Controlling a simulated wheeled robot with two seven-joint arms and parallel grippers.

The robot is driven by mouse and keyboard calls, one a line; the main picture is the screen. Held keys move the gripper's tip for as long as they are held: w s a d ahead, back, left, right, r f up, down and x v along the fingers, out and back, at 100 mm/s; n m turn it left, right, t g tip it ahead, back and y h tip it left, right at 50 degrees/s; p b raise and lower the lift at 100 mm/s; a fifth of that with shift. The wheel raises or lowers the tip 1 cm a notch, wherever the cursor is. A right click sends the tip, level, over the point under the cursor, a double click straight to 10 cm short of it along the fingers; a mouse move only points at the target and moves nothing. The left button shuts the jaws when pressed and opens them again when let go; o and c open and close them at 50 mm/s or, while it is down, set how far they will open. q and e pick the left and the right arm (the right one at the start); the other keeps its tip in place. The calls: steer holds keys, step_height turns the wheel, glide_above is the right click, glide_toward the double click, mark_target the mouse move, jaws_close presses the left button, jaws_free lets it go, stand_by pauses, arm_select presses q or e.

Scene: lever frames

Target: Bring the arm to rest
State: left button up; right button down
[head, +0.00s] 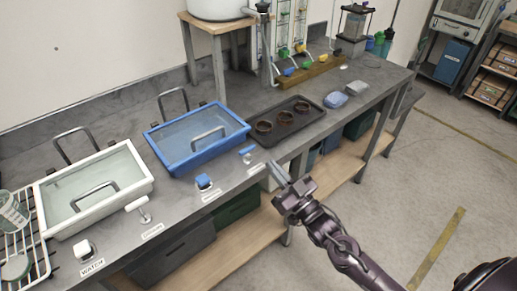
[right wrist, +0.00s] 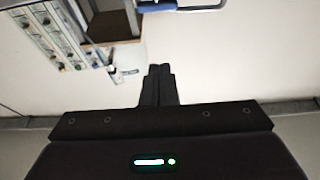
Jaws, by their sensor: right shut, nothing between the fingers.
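My right gripper (head: 282,177) is in front of the bench's front edge in the head view, its arm coming in from the lower right. Its fingers are shut with nothing between them. In the right wrist view its closed fingers (right wrist: 160,72) show against a pale background. The nearest task-like parts are a blue lever (head: 247,152) and a blue button block (head: 203,181) on the bench, both apart from the gripper. A white lever (head: 138,204) and a white button block (head: 84,249) are further left. My left gripper is not in view.
The grey bench (head: 180,212) carries a white-rimmed basin (head: 140,184), a blue-rimmed basin (head: 240,128) and a dark tray (head: 318,117) with brown rings. A wooden shelf (head: 240,240) with bins lies below. The floor (head: 400,190) at right is open.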

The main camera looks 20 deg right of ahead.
steer(key=s+d+f+m+g+h, duration=0.1)
steer(key=s+d+f+g+h, duration=0.15)
steer(key=f, duration=0.95)
steer(key=s+d+f+m+g+h, duration=0.15)
steer(key=s+f+g, duration=0.25)
steer(key=f, duration=0.8)
steer(key=s+d+f+g+h, duration=0.2)
steer(key=s+f+g+h, duration=0.15)
steer(key=f, duration=0.85)
steer(key=s+a+f+g, duration=0.1)
steer(key=s+f+g, duration=0.2)
steer(key=s+f, duration=0.3)
steer(key=s+a+f+g, duration=0.1)
steer(key=s+f+g, duration=0.2)
steer(key=s, duration=1.1)
steer(key=s+a+f+g, duration=0.2)
steer(key=s+f+g, duration=0.1)
steer(key=s+f, duration=0.7)
steer(key=shift+s+n+g, duration=0.3)
steer(key=shift+s+n, duration=0.15)
steer(key=shift+s, duration=0.05)
